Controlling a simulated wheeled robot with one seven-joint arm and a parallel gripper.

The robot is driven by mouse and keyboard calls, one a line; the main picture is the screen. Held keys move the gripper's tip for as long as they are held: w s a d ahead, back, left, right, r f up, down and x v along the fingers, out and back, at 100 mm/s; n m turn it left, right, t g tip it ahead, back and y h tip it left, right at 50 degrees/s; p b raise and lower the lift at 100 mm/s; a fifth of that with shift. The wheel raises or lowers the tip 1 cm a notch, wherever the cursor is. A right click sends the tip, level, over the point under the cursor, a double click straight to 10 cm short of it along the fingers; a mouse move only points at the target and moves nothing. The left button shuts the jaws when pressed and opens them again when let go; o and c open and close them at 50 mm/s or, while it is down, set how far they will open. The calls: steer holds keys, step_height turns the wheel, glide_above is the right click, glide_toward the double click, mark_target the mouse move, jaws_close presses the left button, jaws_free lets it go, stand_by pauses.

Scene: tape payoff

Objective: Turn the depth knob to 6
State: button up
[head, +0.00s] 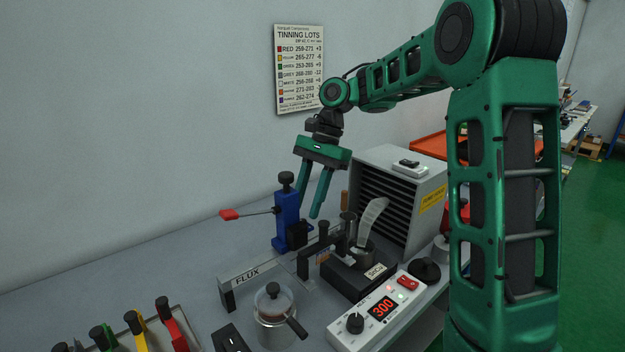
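My green gripper (308,203) hangs above the bench with its two fingers pointing down and apart, and nothing shows between them. A blue upright device (288,219) with a black knob (287,179) on top stands just left of the fingers. A lever with a red handle (230,214) sticks out to its left. Another black knob (355,323) sits on a white control box (341,339) with a red display reading 300. I cannot tell which is the depth knob; no readable depth scale or setting shows.
A dark block with a metal pot (361,253) and a grey vented box (402,190) stand to the right. A bar marked FLUX (246,279) and a lidded jar (275,312) are in front. Coloured-handled tools (172,320) fill the lower left. The bench's left rear is clear.

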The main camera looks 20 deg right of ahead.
steer(key=v, duration=0.8)
steer(key=shift+w, duration=0.1)
stand_by(0.3)
steer(key=a+f+m, duration=0.1)
steer(key=f, duration=0.2)
steer(key=s+a+f+m+t, duration=0.1)
steer(key=f, duration=0.2)
steer(key=s+a+f+m, duration=0.1)
steer(key=f+m, duration=0.1)
steer(key=f, duration=0.2)
steer(key=shift+s+a, duration=0.1)
steer(key=shift+a, duration=0.15)
jaws_close()
